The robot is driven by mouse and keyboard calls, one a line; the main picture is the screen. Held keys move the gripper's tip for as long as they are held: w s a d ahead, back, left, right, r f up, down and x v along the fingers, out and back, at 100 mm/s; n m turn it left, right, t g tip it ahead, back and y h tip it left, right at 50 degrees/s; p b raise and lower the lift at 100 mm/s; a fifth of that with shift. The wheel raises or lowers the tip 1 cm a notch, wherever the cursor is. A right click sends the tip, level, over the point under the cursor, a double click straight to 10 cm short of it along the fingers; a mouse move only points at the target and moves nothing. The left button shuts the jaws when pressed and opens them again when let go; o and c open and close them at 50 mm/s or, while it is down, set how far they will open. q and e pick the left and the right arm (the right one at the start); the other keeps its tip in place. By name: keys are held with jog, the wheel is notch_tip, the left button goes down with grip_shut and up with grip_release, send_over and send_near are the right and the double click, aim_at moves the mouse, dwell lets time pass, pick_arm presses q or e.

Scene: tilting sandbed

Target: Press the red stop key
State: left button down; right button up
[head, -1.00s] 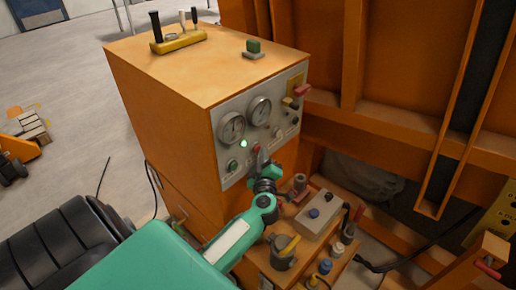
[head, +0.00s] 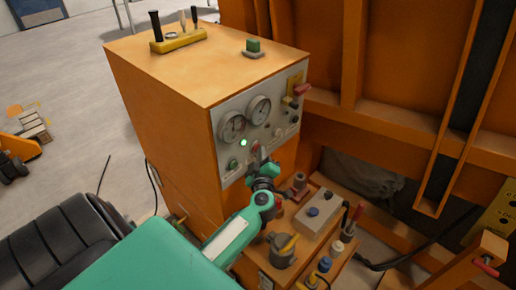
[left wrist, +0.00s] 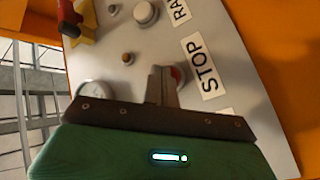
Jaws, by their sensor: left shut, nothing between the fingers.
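The red stop key (left wrist: 177,76) shows in the left wrist view as a red edge just right of my fingertips, beside a white STOP label (left wrist: 203,67). Most of it is hidden behind the fingers. In the head view a little red (head: 256,147) shows at the lower part of the grey panel, by the fingertips. My left gripper (head: 258,158) is shut and empty, with its tips at the panel face; they also show in the left wrist view (left wrist: 163,72). I cannot tell whether they touch the key. My right gripper is not in view.
The grey panel (head: 284,102) on the orange cabinet carries two gauges, a lit green lamp (head: 243,142) and a green button (head: 232,164). An orange frame stands at right.

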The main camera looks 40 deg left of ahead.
pick_arm(q)
jog(key=shift+a, duration=0.15)
dwell(0.3)
jog(key=shift+s+d+p, duration=0.1)
jog(key=shift+d+p, duration=0.35)
jog(key=shift+d, duration=0.5)
jog(key=shift+s+d+p, duration=0.2)
jog(key=shift+d+p, duration=0.45)
jog(key=shift+d, duration=1.85)
